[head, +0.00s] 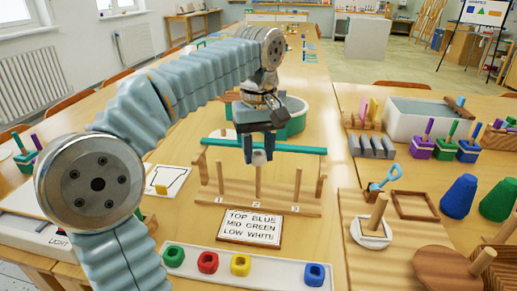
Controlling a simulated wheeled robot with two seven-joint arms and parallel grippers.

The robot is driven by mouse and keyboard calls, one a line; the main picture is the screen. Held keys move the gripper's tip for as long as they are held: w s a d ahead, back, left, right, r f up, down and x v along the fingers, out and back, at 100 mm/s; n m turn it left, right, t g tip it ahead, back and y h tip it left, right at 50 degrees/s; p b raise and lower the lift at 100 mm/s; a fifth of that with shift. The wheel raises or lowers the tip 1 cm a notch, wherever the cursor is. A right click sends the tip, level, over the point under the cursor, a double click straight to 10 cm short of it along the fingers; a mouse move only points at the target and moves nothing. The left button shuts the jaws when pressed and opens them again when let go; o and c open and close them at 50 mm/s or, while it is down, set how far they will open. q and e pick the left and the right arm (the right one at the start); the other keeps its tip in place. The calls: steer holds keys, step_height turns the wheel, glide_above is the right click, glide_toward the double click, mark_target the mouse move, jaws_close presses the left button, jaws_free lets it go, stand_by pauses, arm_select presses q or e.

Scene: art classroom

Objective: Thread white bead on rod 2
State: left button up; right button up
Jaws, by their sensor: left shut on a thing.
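My left gripper (258,153) reaches in from the upper left, pointing down, shut on a small white bead (259,158). The bead is in line with the top of the middle rod, rod 2 (258,182). I cannot tell whether the bead is around the rod's tip or just above or in front of it. The wooden stand (238,203) has rods numbered 1, 2 and 3; rod 1 (220,177) and rod 3 (297,185) are bare. A card (249,227) in front reads top blue, mid green, low white. My right gripper is not in view.
A white tray (275,272) in front holds green, red, yellow and blue beads. A teal bar (305,149) runs just behind the rods, with a green bin (294,124) beyond it.

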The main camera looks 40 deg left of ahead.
arm_select(q)
steer(key=shift+f+b, duration=0.3)
steer(key=shift+f, duration=0.3)
steer(key=shift+f, duration=0.4)
stand_by(1.2)
steer(key=o, duration=1.1)
step_height(320, 180, up, 8)
steer(key=shift+f+p, duration=0.25)
steer(key=shift+p, duration=0.25)
